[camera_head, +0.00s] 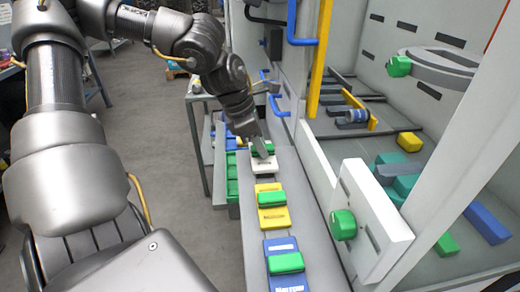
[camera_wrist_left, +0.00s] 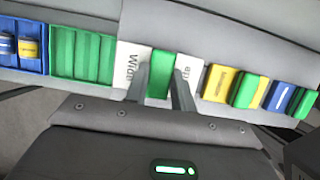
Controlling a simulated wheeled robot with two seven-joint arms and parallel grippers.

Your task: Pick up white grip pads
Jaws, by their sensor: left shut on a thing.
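The white grip pads (camera_head: 265,164) lie on the grey ledge as a white block with a green top piece. In the left wrist view the white part (camera_wrist_left: 132,64) carries the word "Wide", and the green piece (camera_wrist_left: 160,76) stands between my fingers. My left gripper (camera_head: 262,150) is shut on this green piece from above; it also shows in the left wrist view (camera_wrist_left: 160,92). The white block appears to rest at ledge level; I cannot tell if it is lifted. My right gripper is not in view.
A yellow block (camera_head: 276,217) and a blue block (camera_head: 283,247), both with green top pieces, lie nearer on the grey ledge (camera_head: 318,240). Green bins (camera_wrist_left: 82,55) and a blue bin (camera_wrist_left: 33,60) stand beyond. The white machine frame (camera_head: 360,205) with a green knob (camera_head: 343,224) rises on the right.

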